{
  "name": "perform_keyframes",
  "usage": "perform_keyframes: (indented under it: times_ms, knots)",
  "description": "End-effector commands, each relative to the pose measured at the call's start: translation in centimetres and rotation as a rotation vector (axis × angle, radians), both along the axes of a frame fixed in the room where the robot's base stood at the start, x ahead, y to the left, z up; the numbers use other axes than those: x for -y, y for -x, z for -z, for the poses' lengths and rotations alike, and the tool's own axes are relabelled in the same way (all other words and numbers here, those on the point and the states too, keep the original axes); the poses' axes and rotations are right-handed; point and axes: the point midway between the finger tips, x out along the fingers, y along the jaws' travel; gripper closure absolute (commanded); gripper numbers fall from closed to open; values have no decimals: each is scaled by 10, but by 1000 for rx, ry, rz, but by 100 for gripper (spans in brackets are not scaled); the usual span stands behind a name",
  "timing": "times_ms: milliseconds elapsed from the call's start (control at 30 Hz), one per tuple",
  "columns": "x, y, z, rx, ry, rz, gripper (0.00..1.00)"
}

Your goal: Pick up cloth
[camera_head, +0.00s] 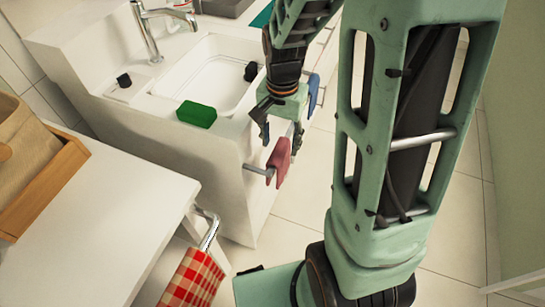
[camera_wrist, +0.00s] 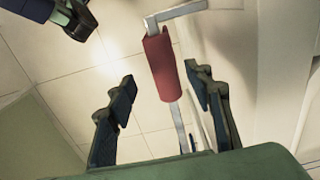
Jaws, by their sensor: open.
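A dull red cloth (camera_head: 279,158) hangs over a metal rail on the end side of the white sink cabinet. It also shows in the wrist view (camera_wrist: 163,66), draped on the rail and lying, in the picture, between my fingers. My gripper (camera_head: 281,131) is open and empty, just above the red cloth in the head view. In the wrist view my gripper (camera_wrist: 160,78) has one finger on each side of the cloth, with gaps visible. How deep the cloth sits between the fingers I cannot tell. A blue cloth (camera_head: 313,93) hangs farther back, partly hidden by my arm.
The white sink cabinet (camera_head: 215,150) carries a basin, a faucet (camera_head: 150,35) and a green sponge-like block (camera_head: 197,114). A red-and-white checked cloth (camera_head: 194,279) hangs on a rail of the white table (camera_head: 90,230) at left. Tiled floor (camera_head: 300,215) lies right of the cabinet.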

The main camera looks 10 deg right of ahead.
Motion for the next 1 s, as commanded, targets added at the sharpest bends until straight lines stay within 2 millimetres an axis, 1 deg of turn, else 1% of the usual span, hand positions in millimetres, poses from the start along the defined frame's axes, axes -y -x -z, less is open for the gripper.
perform_keyframes:
  times_ms: [33, 100, 200, 367, 533, 633, 767, 967, 1000]
  knots:
    - [0, 1, 12, -4, 0, 0, 53]
    - [0, 0, 24, -4, 0, -1, 53]
    - [0, 0, 35, -1, 1, -1, 53]
    - [-1, -1, 45, 1, 1, -2, 53]
    - [-2, -4, 72, -1, 1, -1, 53]
    - [-2, -5, 84, 1, 1, -1, 53]
    - [-3, -5, 91, 2, 0, -2, 53]
    - [-2, -6, 91, 4, 0, -2, 53]
    - [-2, -6, 91, 4, 0, -2, 55]
